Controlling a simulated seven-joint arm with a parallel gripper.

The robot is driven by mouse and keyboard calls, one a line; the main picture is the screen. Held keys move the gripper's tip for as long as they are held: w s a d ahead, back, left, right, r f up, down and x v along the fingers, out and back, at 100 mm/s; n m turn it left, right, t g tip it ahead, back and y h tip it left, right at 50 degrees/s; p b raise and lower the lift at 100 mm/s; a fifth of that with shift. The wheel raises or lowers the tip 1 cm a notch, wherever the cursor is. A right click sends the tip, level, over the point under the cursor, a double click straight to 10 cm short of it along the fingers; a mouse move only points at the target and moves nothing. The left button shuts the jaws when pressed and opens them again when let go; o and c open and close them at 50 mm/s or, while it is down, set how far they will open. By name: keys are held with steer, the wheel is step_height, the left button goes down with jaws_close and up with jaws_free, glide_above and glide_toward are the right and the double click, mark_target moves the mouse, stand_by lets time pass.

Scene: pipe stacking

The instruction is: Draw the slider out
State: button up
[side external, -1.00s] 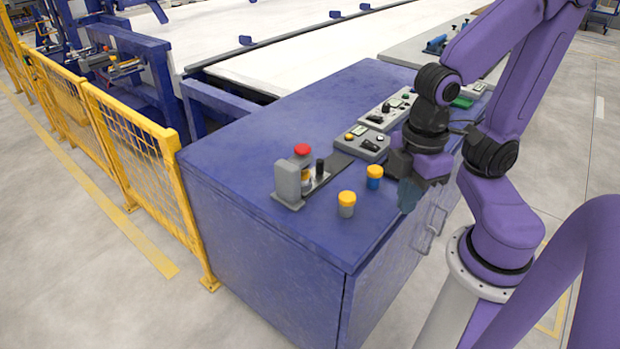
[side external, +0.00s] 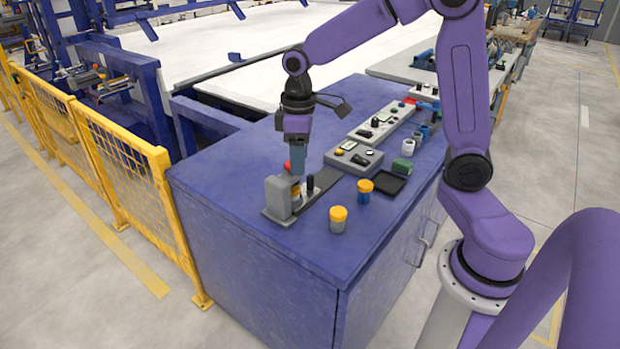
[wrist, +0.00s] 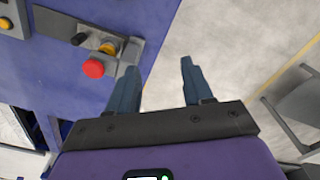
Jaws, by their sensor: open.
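The slider unit (side external: 279,200) is a grey upright block on a flat base on the blue cabinet top. It carries a red button (wrist: 93,68), a yellow-orange part (wrist: 107,48) and a black knob (side external: 310,184); the knob also shows in the wrist view (wrist: 78,39). My gripper (side external: 298,172) points down just above the unit and partly hides the red button in the side view. In the wrist view my gripper (wrist: 158,80) has its fingers apart with nothing between them, and the unit lies to their left.
Two yellow-capped pieces, one grey (side external: 338,220) and one blue (side external: 364,192), stand right of the unit. A black tray (side external: 386,184), a green block (side external: 402,166) and grey control boxes (side external: 353,158) lie farther right. The cabinet top (side external: 225,180) is clear at left.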

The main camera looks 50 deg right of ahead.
steer(key=w+d+f+m, duration=0.2)
steer(key=w+d, duration=0.6)
steer(key=d, duration=0.1)
steer(key=m, duration=0.2)
glide_toward(310, 175)
step_height(310, 175, down, 11)
steer(key=shift+w+r, duration=0.1)
steer(key=shift+r, duration=0.05)
jaws_close()
